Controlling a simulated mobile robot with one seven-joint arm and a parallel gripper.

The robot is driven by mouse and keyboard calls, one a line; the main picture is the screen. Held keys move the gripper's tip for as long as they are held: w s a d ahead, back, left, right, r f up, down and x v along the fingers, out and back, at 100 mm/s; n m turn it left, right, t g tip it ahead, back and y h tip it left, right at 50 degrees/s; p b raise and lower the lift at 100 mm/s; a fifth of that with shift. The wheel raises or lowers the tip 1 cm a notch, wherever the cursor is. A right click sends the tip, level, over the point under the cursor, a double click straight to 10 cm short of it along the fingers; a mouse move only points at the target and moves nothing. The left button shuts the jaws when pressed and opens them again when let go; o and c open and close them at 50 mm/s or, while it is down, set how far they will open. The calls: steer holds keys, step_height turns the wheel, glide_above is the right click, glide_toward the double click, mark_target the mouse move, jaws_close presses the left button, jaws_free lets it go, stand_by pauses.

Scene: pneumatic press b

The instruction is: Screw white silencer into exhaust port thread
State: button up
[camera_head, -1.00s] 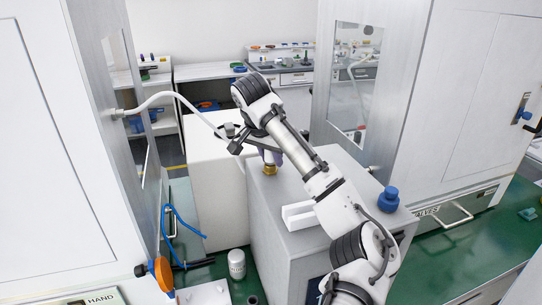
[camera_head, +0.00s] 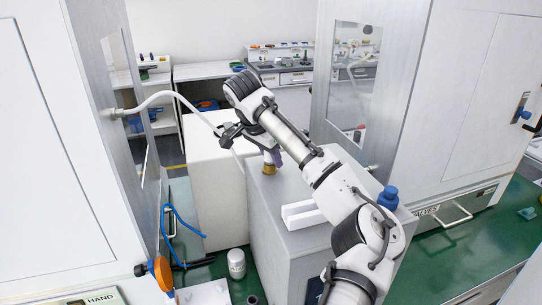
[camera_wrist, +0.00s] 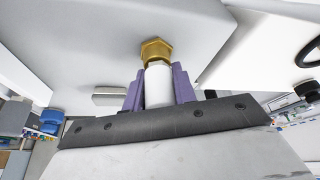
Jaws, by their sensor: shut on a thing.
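The white silencer (camera_wrist: 158,85) is in the wrist view, upright between the purple fingers of my gripper (camera_wrist: 159,88), which are shut on it. Its end meets the brass hexagonal port fitting (camera_wrist: 155,50) on the grey box. I cannot tell how far the thread is engaged. In the head view the brass fitting (camera_head: 269,169) sits on top of the grey box (camera_head: 262,215), with my gripper (camera_head: 272,157) directly above it. The silencer is mostly hidden there by the fingers.
A white slotted block (camera_head: 302,215) and a blue knob (camera_head: 388,197) are on the box top beside my arm. Tall white cabinets (camera_head: 470,90) flank the space. A pale hose (camera_head: 165,97) runs at left.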

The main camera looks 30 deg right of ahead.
steer(key=shift+s+m+g, duration=0.1)
steer(key=shift+m+g, duration=0.2)
steer(key=shift+m, duration=0.6)
steer(key=o, duration=0.5)
steer(key=shift+o, duration=0.2)
steer(key=shift+n, duration=0.9)
steer(key=shift+n+t, duration=0.3)
steer(key=shift+t, duration=0.2)
steer(key=shift+n, duration=0.5)
